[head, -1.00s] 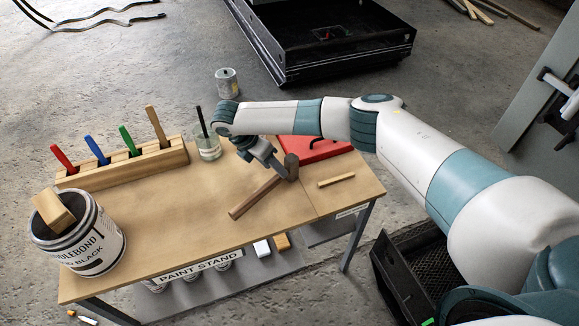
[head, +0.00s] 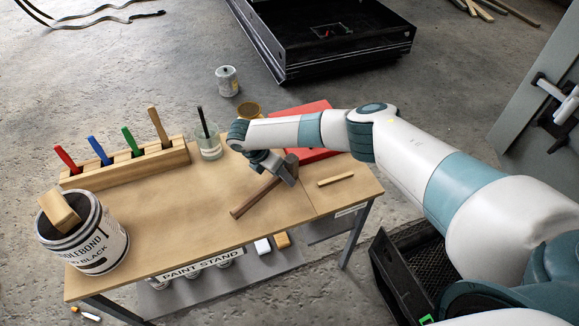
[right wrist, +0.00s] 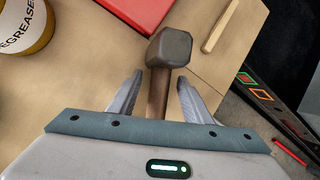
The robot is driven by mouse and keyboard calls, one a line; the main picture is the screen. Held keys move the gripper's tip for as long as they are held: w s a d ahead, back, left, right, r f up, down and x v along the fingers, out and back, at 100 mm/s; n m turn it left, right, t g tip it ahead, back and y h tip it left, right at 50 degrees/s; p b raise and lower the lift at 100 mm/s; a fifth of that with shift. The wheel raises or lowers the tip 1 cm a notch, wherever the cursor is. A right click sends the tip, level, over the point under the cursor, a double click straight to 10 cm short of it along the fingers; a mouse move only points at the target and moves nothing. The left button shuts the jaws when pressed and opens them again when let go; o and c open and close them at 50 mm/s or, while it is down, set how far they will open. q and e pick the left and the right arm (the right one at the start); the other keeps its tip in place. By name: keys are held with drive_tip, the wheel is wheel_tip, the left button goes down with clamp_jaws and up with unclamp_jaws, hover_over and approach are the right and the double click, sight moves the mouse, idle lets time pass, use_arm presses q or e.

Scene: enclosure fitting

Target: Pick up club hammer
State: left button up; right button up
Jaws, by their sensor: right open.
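The club hammer (head: 262,192) lies on the wooden paint stand table, its dark head toward the back right and its brown handle pointing to the front left. In the right wrist view the hammer's head (right wrist: 170,48) is just beyond the fingertips and its handle runs back between the fingers. My right gripper (head: 284,180) is low over the hammer near the head. It also shows in the right wrist view (right wrist: 158,84), with its two fingers apart on either side of the handle, a gap on each side. The left gripper is not in view.
A red case (head: 310,112) lies behind the hammer, with a degreaser tin (right wrist: 25,25) beside it. A short wooden stick (head: 336,179) lies to the right. A glass jar (head: 209,146), brush rack (head: 130,165) and black paint can (head: 90,240) stand left. The table's middle is clear.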

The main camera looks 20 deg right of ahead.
drive_tip(key=shift+d+f, duration=0.1)
drive_tip(key=shift+f, duration=0.1)
idle(0.3)
clamp_jaws()
drive_tip(key=shift+w+r, duration=0.1)
drive_tip(key=shift+r, duration=0.1)
